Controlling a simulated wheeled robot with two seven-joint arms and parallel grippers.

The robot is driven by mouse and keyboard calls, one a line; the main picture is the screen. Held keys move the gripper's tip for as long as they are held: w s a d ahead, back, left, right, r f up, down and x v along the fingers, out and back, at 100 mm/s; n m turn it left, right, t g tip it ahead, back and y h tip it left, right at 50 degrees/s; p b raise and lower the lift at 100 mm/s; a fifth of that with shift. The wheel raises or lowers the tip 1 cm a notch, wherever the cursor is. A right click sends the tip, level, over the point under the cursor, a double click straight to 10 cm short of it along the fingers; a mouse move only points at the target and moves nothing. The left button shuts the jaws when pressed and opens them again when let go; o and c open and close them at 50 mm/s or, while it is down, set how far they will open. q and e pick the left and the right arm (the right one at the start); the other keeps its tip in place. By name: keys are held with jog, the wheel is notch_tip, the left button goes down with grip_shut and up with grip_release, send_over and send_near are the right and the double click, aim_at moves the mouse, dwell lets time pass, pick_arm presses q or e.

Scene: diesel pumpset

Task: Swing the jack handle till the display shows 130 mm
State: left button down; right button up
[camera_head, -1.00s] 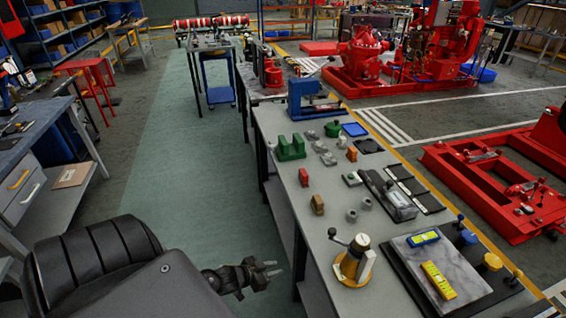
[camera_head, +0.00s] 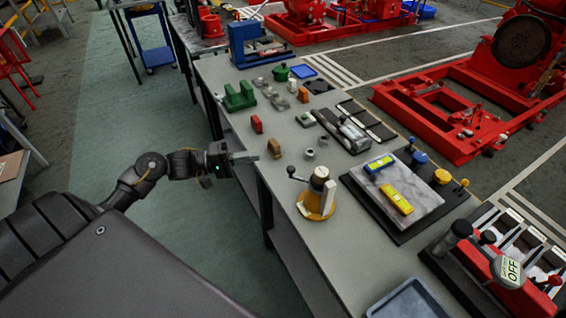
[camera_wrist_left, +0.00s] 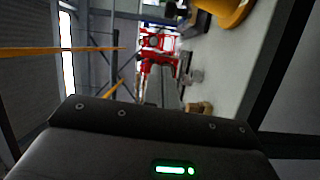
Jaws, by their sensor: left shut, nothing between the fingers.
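A small screw jack (camera_head: 325,186) with a yellow-orange base and a pale body stands upright on the grey bench. Its handle (camera_head: 302,178) is a short crank arm reaching left from the top to a dark knob. My left gripper (camera_head: 246,157) is shut and empty beside the bench's left edge, left of the jack and apart from the handle. In the left wrist view, part of the jack's yellow base (camera_wrist_left: 229,10) shows at the top edge. I cannot make out a millimetre reading. My right gripper is not in view.
Small red and brown blocks (camera_head: 274,148) stand beyond the jack. A stone plate (camera_head: 411,182) with two yellow levels lies to its right. A blue-grey tray (camera_head: 412,302) and a red unit marked OFF (camera_head: 510,270) are nearer.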

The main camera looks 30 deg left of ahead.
pick_arm(q)
jog(key=p+x, duration=0.2)
jog(key=x, duration=0.8)
jog(key=s, duration=0.1)
jog(key=s+d+p, duration=0.1)
jog(key=s, duration=0.1)
jog(key=shift+s+d+f+p, duration=0.2)
jog(key=shift+s+d+p, duration=0.1)
jog(key=shift+s+p, duration=0.1)
